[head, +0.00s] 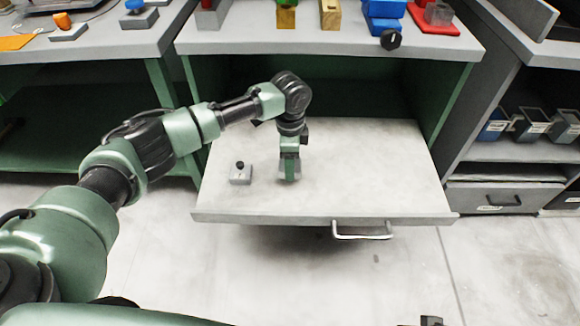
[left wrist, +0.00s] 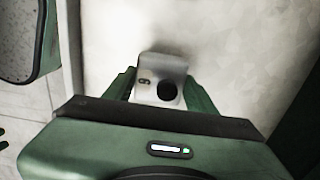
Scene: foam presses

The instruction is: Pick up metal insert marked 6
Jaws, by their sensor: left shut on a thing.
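My left gripper (head: 289,172) points down over the pale pull-out board. In the left wrist view its green fingers (left wrist: 158,88) are shut on a grey metal insert (left wrist: 160,68) with a round black spot on its face. A second grey block (head: 241,178) with a black knob stands on the board to the left. My right gripper is not clearly seen.
The pull-out board (head: 360,170) has a metal handle (head: 362,232) at its front edge and is clear on the right. The worktop (head: 330,42) above holds colored blocks along its back. Small bins (head: 533,125) stand on a shelf at right.

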